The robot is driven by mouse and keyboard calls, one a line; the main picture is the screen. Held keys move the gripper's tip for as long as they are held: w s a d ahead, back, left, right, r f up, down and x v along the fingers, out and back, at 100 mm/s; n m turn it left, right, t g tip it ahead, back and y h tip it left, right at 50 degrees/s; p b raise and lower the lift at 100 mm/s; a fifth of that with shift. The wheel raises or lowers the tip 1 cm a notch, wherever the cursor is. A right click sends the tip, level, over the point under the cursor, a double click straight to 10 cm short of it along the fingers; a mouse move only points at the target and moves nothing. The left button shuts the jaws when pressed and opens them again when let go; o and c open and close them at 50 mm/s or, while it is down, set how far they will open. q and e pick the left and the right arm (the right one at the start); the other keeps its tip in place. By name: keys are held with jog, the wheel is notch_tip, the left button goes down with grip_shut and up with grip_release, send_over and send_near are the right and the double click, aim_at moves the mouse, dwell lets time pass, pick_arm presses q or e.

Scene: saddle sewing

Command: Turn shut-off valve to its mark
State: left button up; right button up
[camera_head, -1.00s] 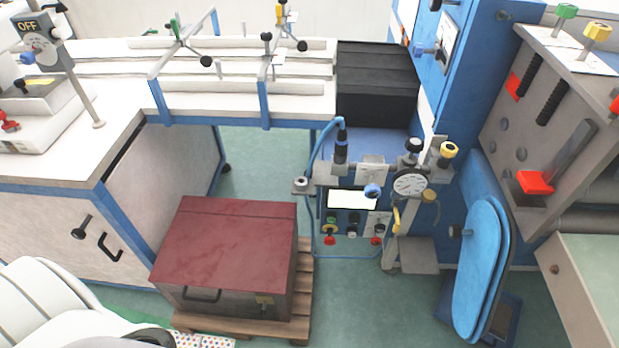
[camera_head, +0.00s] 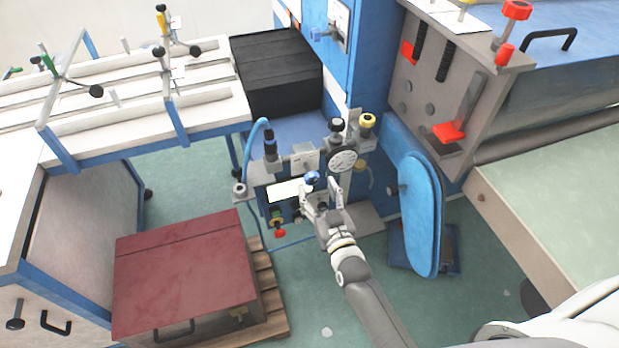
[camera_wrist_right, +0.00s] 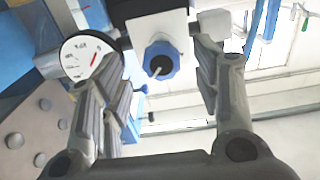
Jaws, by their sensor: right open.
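A blue knob (camera_head: 312,177) sits on the panel of the blue machine; I take it for the shut-off valve, though no label can be read. In the right wrist view the blue knob (camera_wrist_right: 163,60) has a dark centre with a pale pointer. It lies between the two fingers, which look apart from it. My right gripper (camera_head: 321,190) is open and empty in front of the panel. Its fingers partly cover the panel's lower part. I cannot make out the mark. My left gripper is not in view.
A round dial gauge (camera_head: 342,162) sits right of the knob, close to my gripper. Yellow (camera_head: 367,121) and black knobs stand above it. A dark red box (camera_head: 185,270) on a pallet stands left; green floor lies between.

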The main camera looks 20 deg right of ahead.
aim_at(313, 183)
jog(key=w, duration=0.3)
jog(key=shift+w+a, duration=0.1)
jog(key=shift+w, duration=0.75)
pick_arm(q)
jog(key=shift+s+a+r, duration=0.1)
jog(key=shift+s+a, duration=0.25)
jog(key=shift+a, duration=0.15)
pick_arm(e)
jog(key=c, duration=1)
jog(key=shift+c, duration=0.2)
